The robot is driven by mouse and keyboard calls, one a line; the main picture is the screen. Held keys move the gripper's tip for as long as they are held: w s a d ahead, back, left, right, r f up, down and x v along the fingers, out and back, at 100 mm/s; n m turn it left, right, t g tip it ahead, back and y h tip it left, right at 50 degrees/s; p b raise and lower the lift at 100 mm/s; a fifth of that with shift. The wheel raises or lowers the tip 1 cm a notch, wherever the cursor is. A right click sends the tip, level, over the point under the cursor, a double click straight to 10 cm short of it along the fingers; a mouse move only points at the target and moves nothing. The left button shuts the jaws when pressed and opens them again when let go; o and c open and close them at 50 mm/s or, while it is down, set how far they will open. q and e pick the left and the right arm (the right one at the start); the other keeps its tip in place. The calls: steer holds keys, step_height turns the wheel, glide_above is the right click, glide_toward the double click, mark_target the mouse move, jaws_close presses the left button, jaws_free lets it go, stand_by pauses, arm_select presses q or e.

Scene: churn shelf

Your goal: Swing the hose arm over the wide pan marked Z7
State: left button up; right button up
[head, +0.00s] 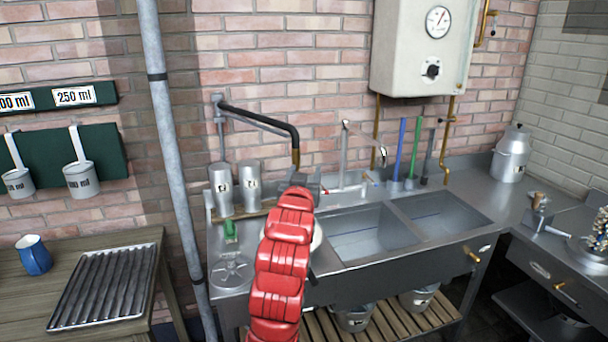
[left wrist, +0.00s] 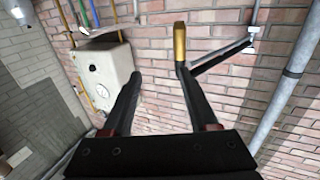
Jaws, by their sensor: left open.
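The hose arm (head: 262,120) is a black bent pipe fixed to a wall post, with a brass end hanging down. In the left wrist view the hose arm (left wrist: 222,58) reaches in from the right, its brass end (left wrist: 180,42) near the tip of the right-hand finger. My left gripper (head: 298,172) is just below the brass end in the head view. Its two black fingers are apart and empty in the left wrist view (left wrist: 158,76). A pale rounded rim (head: 318,236) shows behind my red arm; most of it is hidden and no Z7 mark is readable. My right gripper is not in view.
Two metal canisters (head: 248,185) stand on a shelf left of my gripper. The sink basins (head: 370,232) are to the right, with a tap (head: 382,155) behind. A grey pipe (head: 172,150) rises at the left. A boiler (head: 415,60) hangs above.

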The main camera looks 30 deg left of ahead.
arm_select(q)
steer(key=shift+w+a+f, duration=0.15)
steer(key=shift+w, duration=0.1)
steer(key=shift+c, duration=0.4)
steer(key=shift+a+f, duration=0.15)
steer(key=shift+c, duration=1.1)
steer(key=a+f+n+h+p, duration=0.1)
steer(key=f+n, duration=0.1)
steer(key=a+f+n+g+p, duration=0.1)
steer(key=a+n, duration=0.1)
steer(key=n, duration=0.1)
steer(key=a+f+n+h+p, duration=0.1)
steer(key=a+f+n, duration=0.1)
steer(key=n, duration=0.1)
steer(key=shift+s+a+f+g+h, duration=0.25)
steer(key=shift+f+g+h, duration=0.05)
steer(key=shift+f, duration=0.05)
jaws_close()
steer(key=n+t+h+p, duration=0.3)
steer(key=n+h+p, duration=0.35)
steer(key=n, duration=1.55)
glide_toward(293, 161)
steer(key=w+p, duration=0.1)
steer(key=w, duration=0.1)
steer(key=w+p, duration=0.2)
steer(key=w, duration=0.1)
steer(key=shift+w+d, duration=0.2)
steer(key=shift+w, duration=0.15)
steer(key=shift+w+p, duration=0.35)
steer(key=shift+w, duration=0.25)
